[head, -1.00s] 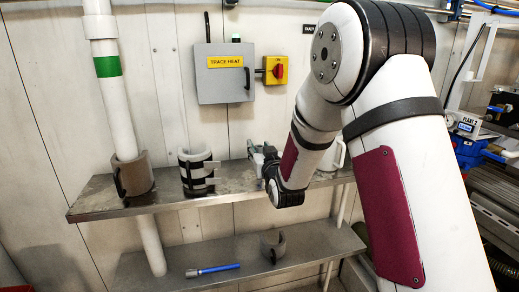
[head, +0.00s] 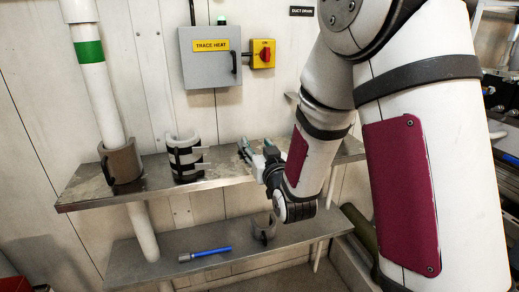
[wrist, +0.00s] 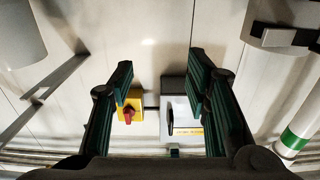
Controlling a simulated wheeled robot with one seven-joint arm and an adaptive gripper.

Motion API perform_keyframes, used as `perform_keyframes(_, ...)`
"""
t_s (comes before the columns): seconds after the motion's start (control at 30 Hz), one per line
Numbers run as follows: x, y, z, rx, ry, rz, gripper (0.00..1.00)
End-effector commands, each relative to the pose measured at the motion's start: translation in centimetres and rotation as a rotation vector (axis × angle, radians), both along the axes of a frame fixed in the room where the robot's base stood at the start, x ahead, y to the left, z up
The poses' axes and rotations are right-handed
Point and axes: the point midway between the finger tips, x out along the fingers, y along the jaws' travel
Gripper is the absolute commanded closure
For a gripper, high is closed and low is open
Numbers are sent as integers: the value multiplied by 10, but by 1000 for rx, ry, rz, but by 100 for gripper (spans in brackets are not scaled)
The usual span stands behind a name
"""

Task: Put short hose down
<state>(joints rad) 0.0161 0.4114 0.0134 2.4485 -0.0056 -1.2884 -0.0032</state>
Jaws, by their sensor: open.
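My gripper (head: 257,152) is above the upper shelf, right of the striped half-shell, with its fingers pointing toward the wall. In the wrist view my gripper (wrist: 160,85) is open, with two green-padded fingers wide apart and nothing between them. I cannot make out a short hose for certain in either view. An olive-green curved piece (head: 360,228) shows partly behind my arm at the right; I cannot tell whether it is a hose.
The upper metal shelf (head: 85,188) holds a brown half-shell (head: 122,163) against the pipe and a striped one (head: 184,158). The lower shelf (head: 150,268) holds a blue tool (head: 205,254) and a grey half-shell (head: 264,230). The trace heat box (head: 210,65) hangs above.

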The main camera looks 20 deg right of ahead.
Motion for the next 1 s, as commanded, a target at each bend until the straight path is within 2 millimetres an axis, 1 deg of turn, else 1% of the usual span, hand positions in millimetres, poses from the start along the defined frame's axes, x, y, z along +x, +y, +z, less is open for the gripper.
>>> perform_keyframes(0.03, -6, 0, 0, 0, 0, 0, 57)
perform_keyframes(0.13, -13, 0, 0, 0, 0, 0, 57)
perform_keyframes(0.43, -18, 0, 2, 0, 19, 0, 57)
perform_keyframes(0.57, -23, 0, 6, -2, 107, -1, 57)
perform_keyframes(0.63, -31, 0, 8, -3, 183, -1, 57)
perform_keyframes(0.77, -55, -1, 9, -5, 343, -3, 57)
perform_keyframes(0.87, -81, -1, 10, -5, 468, -4, 57)
perform_keyframes(0.97, -112, -1, 10, -5, 593, -5, 57)
perform_keyframes(1.0, -127, -1, 9, -4, 644, -6, 57)
